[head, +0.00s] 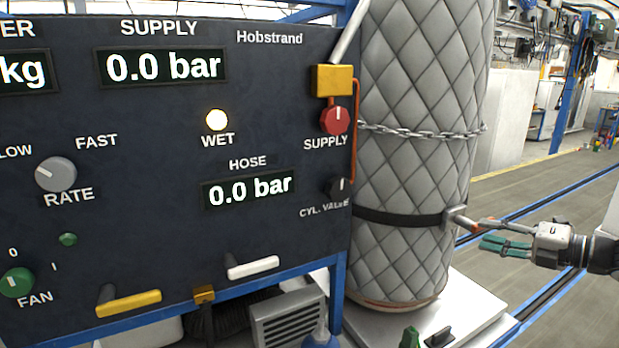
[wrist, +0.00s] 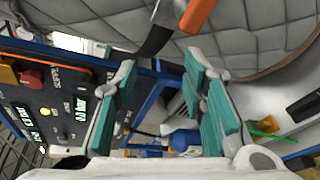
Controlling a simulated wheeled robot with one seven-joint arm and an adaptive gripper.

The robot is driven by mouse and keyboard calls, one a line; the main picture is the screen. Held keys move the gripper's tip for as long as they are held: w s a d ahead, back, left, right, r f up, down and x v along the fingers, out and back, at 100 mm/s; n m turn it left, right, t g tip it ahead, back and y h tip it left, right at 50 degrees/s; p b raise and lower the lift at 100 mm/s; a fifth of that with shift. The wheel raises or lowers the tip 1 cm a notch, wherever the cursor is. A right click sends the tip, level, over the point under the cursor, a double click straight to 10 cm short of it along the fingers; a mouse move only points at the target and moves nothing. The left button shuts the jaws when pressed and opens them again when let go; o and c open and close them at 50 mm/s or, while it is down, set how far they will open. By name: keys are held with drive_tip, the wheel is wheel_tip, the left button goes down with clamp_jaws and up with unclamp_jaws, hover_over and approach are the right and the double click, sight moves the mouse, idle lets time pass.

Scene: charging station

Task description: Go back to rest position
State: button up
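My gripper (head: 506,243) is at the right of the head view, beside the lower part of a grey quilted cylinder (head: 415,120). Its green-padded fingers also show in the wrist view (wrist: 163,75). They are spread apart with nothing between them. A black strap (head: 400,217) runs around the cylinder to a metal buckle (head: 455,217) with an orange-marked lever (head: 474,225). In the wrist view the orange lever (wrist: 198,14) is beyond the fingertips and appears apart from them.
A dark control panel (head: 130,215) fills the left, with knobs and displays reading 0.0 bar. The WET lamp (head: 216,120) is lit. A chain (head: 420,132) crosses the cylinder, which stands on a pale base (head: 470,310). Open floor (head: 540,200) lies at the right.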

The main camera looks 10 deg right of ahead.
drive_tip(key=s+a+r+n+g, duration=0.2)
drive_tip(key=s+a+n+g, duration=0.1)
drive_tip(key=a+n, duration=0.45)
drive_tip(key=s+a+r+n+g+h, duration=0.1)
drive_tip(key=s+a+n+g, duration=0.15)
drive_tip(key=a+n, duration=0.5)
drive_tip(key=s+a+r+n+g, duration=0.25)
drive_tip(key=a+n+g, duration=0.2)
drive_tip(key=a, duration=0.55)
drive_tip(key=s+a+n+t+h, duration=0.1)
drive_tip(key=s+a+n+h, duration=0.1)
drive_tip(key=s+n, duration=0.6)
drive_tip(key=s+a+r+n+t+h, duration=0.1)
drive_tip(key=s+a+n+h, duration=0.2)
drive_tip(key=n, duration=1.2)
drive_tip(key=s+h+b, duration=0.1)
drive_tip(key=s+h, duration=0.1)
drive_tip(key=s, duration=0.3)
drive_tip(key=shift+r+n+h, duration=0.3)
drive_tip(key=shift+n, duration=0.05)
